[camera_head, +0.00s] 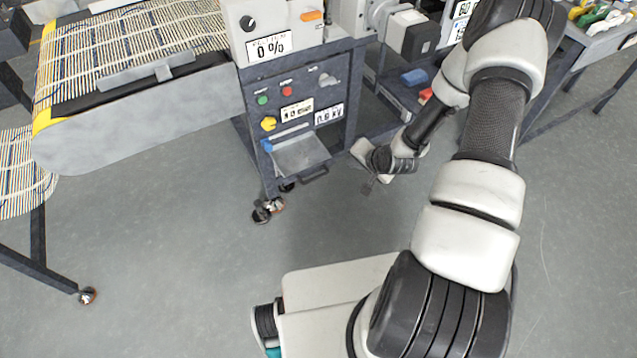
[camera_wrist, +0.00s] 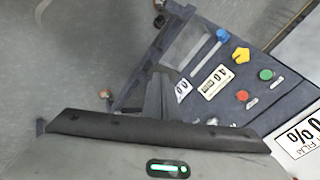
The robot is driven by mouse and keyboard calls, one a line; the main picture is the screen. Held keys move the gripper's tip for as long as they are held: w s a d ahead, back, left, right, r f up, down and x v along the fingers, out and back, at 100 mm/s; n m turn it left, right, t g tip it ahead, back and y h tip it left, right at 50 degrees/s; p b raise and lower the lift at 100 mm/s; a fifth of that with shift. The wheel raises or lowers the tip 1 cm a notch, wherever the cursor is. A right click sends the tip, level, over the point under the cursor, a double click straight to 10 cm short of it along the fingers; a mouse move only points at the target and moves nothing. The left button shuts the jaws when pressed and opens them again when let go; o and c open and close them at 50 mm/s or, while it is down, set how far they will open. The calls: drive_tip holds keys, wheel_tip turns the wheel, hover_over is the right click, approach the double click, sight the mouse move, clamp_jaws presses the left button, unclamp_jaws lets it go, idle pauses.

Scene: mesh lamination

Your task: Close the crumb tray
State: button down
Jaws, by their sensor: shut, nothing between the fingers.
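The crumb tray (camera_head: 300,155) is a flat grey tray low on the front of the dark blue cabinet. It sticks out from the cabinet front, with a dark handle (camera_head: 315,174) at its outer edge. In the wrist view, the grey tray (camera_wrist: 186,45) shows beside the blue lever, partly hidden by my gripper. My gripper (camera_head: 368,187) is shut and empty, to the right of the tray and a little lower in the head view. I see a gap between them there. In the wrist view my dark gripper (camera_wrist: 163,78) overlaps the cabinet's lower edge.
The cabinet front carries a blue lever (camera_head: 267,146), a yellow knob (camera_head: 268,124), and green (camera_head: 262,100) and red (camera_head: 287,91) buttons. A caster (camera_head: 262,215) stands below. A conveyor (camera_head: 130,115) extends left. The grey floor (camera_head: 190,260) in front is clear.

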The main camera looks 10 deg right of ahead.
drive_tip(key=s+a+f+m+t+b, duration=0.1)
drive_tip(key=s+a+f+m+b, duration=0.15)
drive_tip(key=f, duration=0.45)
drive_tip(key=s+a+f+m+t+b, duration=0.1)
drive_tip(key=a+f+m+t, duration=0.15)
drive_tip(key=f, duration=0.55)
drive_tip(key=b+x, duration=0.1)
drive_tip(key=x, duration=0.5)
drive_tip(key=a+r+b+x, duration=0.1)
drive_tip(key=b+x, duration=0.1)
drive_tip(key=x, duration=0.4)
drive_tip(key=shift+w+a+r+g+y, duration=0.15)
drive_tip(key=shift+w+a+g+y, duration=0.3)
drive_tip(key=shift+w, duration=0.25)
